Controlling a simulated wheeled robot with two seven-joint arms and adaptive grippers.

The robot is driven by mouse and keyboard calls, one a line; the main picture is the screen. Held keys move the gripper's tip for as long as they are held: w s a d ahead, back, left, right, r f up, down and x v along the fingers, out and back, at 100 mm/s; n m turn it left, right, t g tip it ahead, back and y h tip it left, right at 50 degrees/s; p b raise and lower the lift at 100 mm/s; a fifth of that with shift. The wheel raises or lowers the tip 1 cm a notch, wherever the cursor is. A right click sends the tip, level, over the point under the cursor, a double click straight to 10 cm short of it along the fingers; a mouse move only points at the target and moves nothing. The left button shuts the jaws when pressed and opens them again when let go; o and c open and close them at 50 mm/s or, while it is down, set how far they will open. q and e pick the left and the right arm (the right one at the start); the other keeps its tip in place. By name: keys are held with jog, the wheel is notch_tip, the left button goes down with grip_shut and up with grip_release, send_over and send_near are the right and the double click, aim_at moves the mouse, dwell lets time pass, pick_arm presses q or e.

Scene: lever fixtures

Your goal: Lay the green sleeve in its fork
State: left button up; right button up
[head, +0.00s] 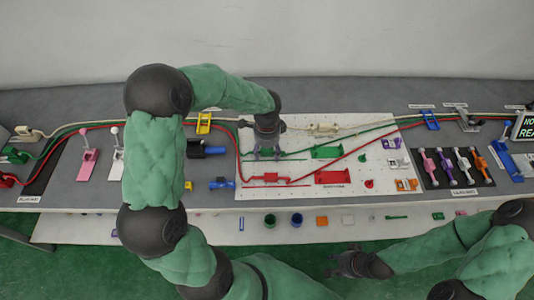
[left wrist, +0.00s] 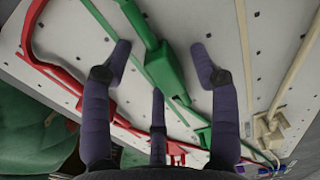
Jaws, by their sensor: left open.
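The green sleeve (left wrist: 165,70) is a green block on the green cable, lying along the white board. It shows between my fingers in the left wrist view; in the head view my gripper hides most of it. My left gripper (head: 267,152) is over it, fingers pointing down and spread apart. In the left wrist view its fingertips (left wrist: 163,60) stand on either side of the sleeve, with gaps. The green fork (head: 327,152) is fixed on the board to the right. My right gripper (head: 345,264) is low, in front of the table; its finger opening is unclear.
A red sleeve (head: 268,178) on a red cable and a red fork (head: 332,177) lie nearer the front. A white sleeve (head: 323,130) lies further back.

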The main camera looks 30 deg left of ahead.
pick_arm(q)
jog(key=shift+r, duration=0.1)
jog(key=c, duration=1.1)
jog(key=shift+r, duration=0.1)
